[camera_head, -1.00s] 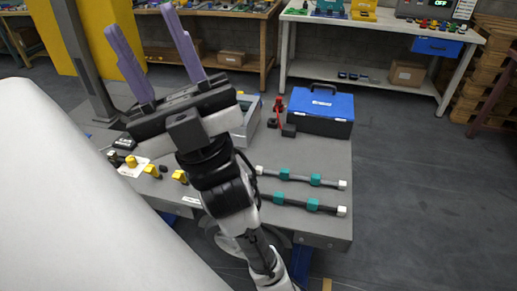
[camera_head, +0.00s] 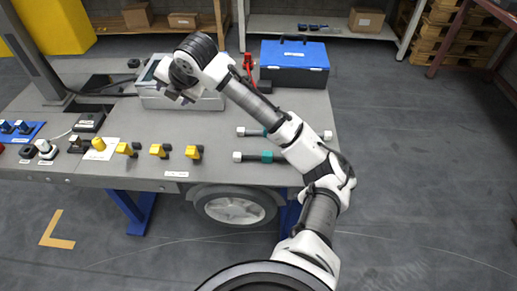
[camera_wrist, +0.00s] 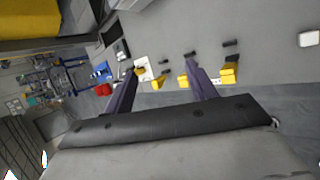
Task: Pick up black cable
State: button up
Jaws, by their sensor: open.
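Two cables with white ends and teal clips lie on the grey table (camera_head: 110,167). The nearer, darker one is the black cable (camera_head: 248,156); the farther one is a greyer cable (camera_head: 250,132). My arm crosses in front of both and hides parts of them. My gripper (camera_wrist: 164,64) is open, with its two purple fingers apart and nothing between them. In the head view its end is over the grey box, to the left of and beyond the cables. I cannot make out the black cable in the wrist view.
A blue toolbox (camera_head: 294,63) stands behind the cables, with a red stand (camera_head: 249,66) beside it. A grey box (camera_head: 205,102) lies below my wrist. Yellow-topped parts (camera_head: 159,150) line the table front to the left. Floor is clear at right.

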jog(key=d+f+n+g+h, duration=0.1)
jog(key=d+f+g+h, duration=0.3)
jog(key=d, duration=1.2)
jog(key=n+g+h, duration=0.1)
jog(key=n+h, duration=0.1)
send_over(267, 153)
notch_tip(267, 153, down, 3)
notch_tip(267, 153, down, 7)
jog(key=shift+s+f, duration=0.1)
jog(key=shift+f+p, duration=0.6)
jog(key=shift+f, duration=2.5)
jog(key=c, duration=1.2)
jog(key=shift+o, duration=0.2)
jog(key=shift+r, duration=0.1)
